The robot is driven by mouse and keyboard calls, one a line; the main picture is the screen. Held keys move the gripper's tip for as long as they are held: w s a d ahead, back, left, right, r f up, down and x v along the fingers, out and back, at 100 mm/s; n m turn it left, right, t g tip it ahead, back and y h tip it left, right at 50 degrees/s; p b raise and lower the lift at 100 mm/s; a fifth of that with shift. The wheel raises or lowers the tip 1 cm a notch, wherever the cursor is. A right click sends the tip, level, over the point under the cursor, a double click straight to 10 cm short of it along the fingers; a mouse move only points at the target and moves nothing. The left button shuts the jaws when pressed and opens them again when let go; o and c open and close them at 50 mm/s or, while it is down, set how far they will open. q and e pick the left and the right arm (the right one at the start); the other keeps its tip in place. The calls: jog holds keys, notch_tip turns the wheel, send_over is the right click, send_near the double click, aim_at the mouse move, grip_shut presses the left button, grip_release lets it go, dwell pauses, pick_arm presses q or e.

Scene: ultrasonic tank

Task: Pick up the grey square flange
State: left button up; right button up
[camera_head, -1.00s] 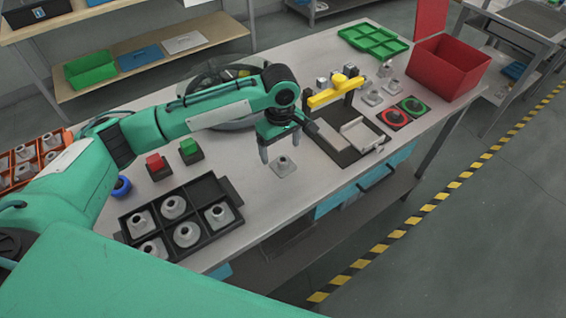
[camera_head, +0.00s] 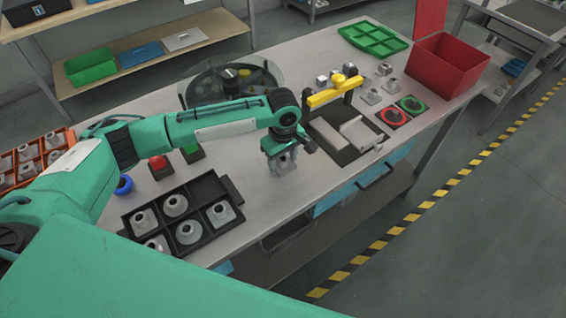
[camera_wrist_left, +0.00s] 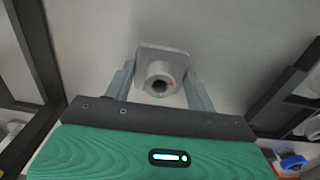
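The grey square flange (camera_wrist_left: 161,72) stands alone on the bare tabletop, in front of the black fixture, with its round neck facing my wrist camera. My left gripper (camera_head: 283,165) is lowered over it, pointing down. In the left wrist view its two fingers (camera_wrist_left: 160,88) stand on either side of the flange, spread apart and close to its edges. I cannot tell whether either finger touches it. In the head view the gripper partly hides the flange. My right gripper is in neither view.
A black compartment tray (camera_head: 207,243) with several similar flanges lies at the front left. The black fixture with a yellow bar (camera_head: 334,92) stands behind and right of the gripper. A round tank (camera_head: 190,100) is behind the arm; a red bin (camera_head: 450,68) is at the far right.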

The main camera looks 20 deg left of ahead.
pick_arm(q)
jog(key=shift+c, duration=1)
jog(key=shift+r, duration=0.1)
jog(key=shift+r, duration=0.15)
notch_tip(320, 180, up, 20)
jog(key=b, duration=0.2)
jog(key=shift+f+b, duration=0.2)
jog(key=shift+b, duration=0.1)
jog(key=shift+f, duration=0.1)
